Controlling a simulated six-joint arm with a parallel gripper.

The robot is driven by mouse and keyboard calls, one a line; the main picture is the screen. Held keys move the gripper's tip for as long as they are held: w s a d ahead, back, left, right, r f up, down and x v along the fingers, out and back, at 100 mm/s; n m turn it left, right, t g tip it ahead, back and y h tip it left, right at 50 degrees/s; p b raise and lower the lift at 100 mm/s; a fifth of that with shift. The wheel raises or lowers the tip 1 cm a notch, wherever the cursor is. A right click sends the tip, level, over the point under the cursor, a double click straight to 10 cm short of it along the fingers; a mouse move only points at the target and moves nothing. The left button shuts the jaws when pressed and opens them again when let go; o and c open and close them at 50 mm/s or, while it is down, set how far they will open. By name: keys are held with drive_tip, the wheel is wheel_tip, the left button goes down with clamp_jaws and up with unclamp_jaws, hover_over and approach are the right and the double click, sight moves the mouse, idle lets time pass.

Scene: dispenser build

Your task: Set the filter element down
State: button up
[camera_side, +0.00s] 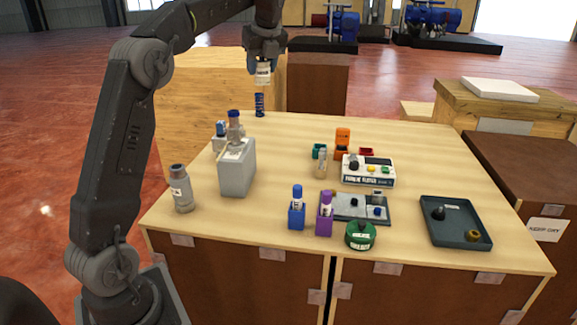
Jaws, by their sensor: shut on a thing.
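My gripper (264,58) is at the top centre, over the far left edge of the table. It is shut on a small pale cylinder with a dark-marked label, which I take to be the filter element (263,74). The element hangs upright below the jaws, clear of the tabletop. Just under it is a blue ribbed, coil-like piece (259,105) with a brownish top, near the table's back edge. I cannot tell whether the element touches this piece. The jaw tips are small and partly hidden at this distance.
A grey block (237,170) and a grey bottle (181,188) stand at the left. Blue (297,213) and purple (325,218) holders, a green round container (360,236), a white tester box (369,170) and a dark tray (455,222) occupy the front and right. The back right tabletop is clear.

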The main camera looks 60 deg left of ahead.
drive_tip(key=shift+w+f+n, duration=0.8)
drive_tip(key=shift+w+f, duration=1.85)
drive_tip(key=shift+w, duration=1.55)
drive_tip(key=shift+g, duration=0.3)
drive_tip(key=f, duration=2.1)
drive_tip(key=shift+a+f, duration=0.3)
drive_tip(key=shift+f, duration=0.15)
drive_tip(key=o, duration=0.9)
